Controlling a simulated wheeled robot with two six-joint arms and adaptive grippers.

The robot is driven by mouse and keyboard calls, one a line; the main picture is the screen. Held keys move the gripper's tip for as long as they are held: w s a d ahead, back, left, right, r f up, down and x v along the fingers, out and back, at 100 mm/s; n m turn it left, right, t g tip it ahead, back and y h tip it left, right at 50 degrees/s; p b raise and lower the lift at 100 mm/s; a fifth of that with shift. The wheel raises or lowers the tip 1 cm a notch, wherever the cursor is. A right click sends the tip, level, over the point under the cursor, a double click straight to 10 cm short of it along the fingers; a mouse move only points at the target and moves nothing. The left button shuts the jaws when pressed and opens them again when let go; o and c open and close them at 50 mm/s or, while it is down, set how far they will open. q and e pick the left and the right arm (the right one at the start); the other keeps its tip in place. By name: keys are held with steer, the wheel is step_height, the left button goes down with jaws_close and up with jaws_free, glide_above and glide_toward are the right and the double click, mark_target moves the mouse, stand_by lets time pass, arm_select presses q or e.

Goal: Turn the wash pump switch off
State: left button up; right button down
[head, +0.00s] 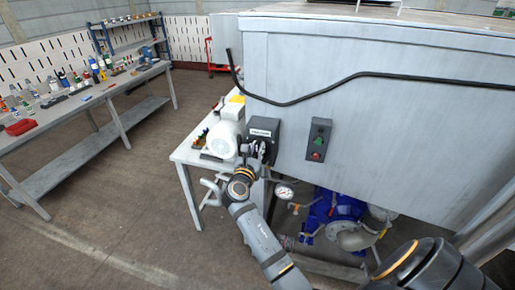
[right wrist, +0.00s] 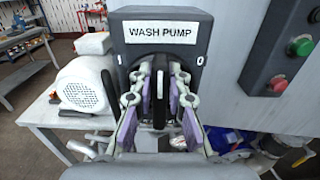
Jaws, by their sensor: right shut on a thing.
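The wash pump switch is a dark box (head: 265,126) on the left end of the big grey cabinet. In the right wrist view the box (right wrist: 195,27) has a white WASH PUMP label (right wrist: 161,33) and a "0" mark on the right of its face. Its black handle (right wrist: 159,100) stands about upright in that view. My right gripper (right wrist: 159,82) is shut on the handle, with purple-padded fingers on either side of it. In the head view the right gripper (head: 256,152) is at the box front and hides the handle. My left gripper is not in view.
A control box (head: 319,139) with green and red buttons is on the cabinet (head: 400,130), right of the switch. A white motor (head: 223,140) stands on a small table (head: 188,154) to the left. A gauge (head: 285,192) and blue pump (head: 330,210) are below.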

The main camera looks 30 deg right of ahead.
steer(key=shift+s+d+f+m+b, duration=0.35)
steer(key=shift+m+b, duration=1.55)
steer(key=shift+m, duration=1.1)
steer(key=shift+s+d+f+m+b, duration=0.2)
steer(key=shift+f+m+b, duration=0.25)
steer(key=shift+m+b, duration=2)
steer(key=shift+s+d+f+m+b, duration=0.3)
steer(key=shift+m+b, duration=1.05)
steer(key=shift+m, duration=2.2)
steer(key=shift+a+f, duration=0.1)
steer(key=c, duration=1.3)
jaws_free()
